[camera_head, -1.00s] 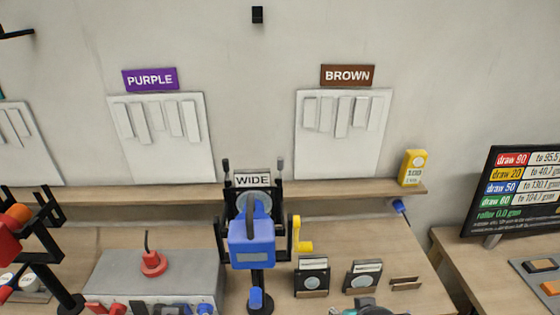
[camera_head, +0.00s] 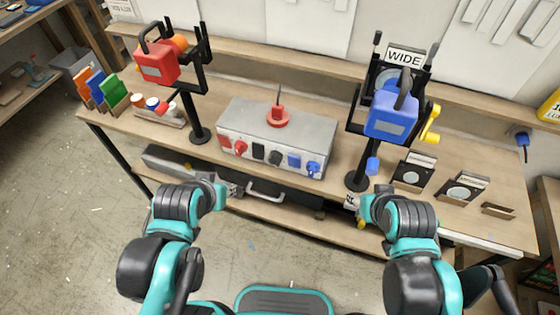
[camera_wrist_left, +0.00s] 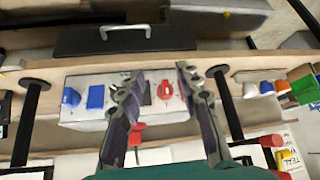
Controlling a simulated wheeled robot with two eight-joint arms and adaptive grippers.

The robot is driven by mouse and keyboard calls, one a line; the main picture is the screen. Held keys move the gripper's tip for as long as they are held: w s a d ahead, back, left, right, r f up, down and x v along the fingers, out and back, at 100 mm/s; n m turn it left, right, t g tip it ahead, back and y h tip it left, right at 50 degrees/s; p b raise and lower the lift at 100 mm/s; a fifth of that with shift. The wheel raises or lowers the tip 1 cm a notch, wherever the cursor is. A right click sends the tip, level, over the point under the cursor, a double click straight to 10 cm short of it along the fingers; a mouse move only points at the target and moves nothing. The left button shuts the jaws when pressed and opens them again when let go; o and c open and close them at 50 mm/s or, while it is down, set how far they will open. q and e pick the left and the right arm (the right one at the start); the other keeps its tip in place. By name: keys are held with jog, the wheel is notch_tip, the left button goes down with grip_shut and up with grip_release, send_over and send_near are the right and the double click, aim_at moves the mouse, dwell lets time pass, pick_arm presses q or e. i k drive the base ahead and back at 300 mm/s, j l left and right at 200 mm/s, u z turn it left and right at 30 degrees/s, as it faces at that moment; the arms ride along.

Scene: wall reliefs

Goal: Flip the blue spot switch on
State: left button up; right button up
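The grey control box (camera_head: 290,128) stands on the bench, with a red switch (camera_head: 225,141), a black switch (camera_head: 258,151) and a blue switch (camera_head: 294,160) on its front, each with a same-coloured knob to its right. The blue switch shows in the left wrist view (camera_wrist_left: 95,97), left of my fingers. The blue spot lamp (camera_head: 390,118) hangs in a black yoke right of the box. My left gripper (camera_wrist_left: 158,72) is open and empty, its fingers over the black and red controls in that view. My right gripper (camera_head: 364,208) is at the bench's front edge; its fingers are unclear.
A red spot lamp (camera_head: 158,63) on a stand is left of the box. Framed filters (camera_head: 413,170) stand at the right. A drawer handle (camera_head: 266,192) lies below the bench edge. Floor in front is open.

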aim_at(293, 161)
jog(key=k+l, duration=0.15)
jog(key=l, duration=0.2)
jog(key=k+l+u, duration=0.1)
jog(key=l, duration=0.25)
jog(key=k+l, duration=0.2)
jog(key=l, duration=0.15)
jog(key=u, duration=0.05)
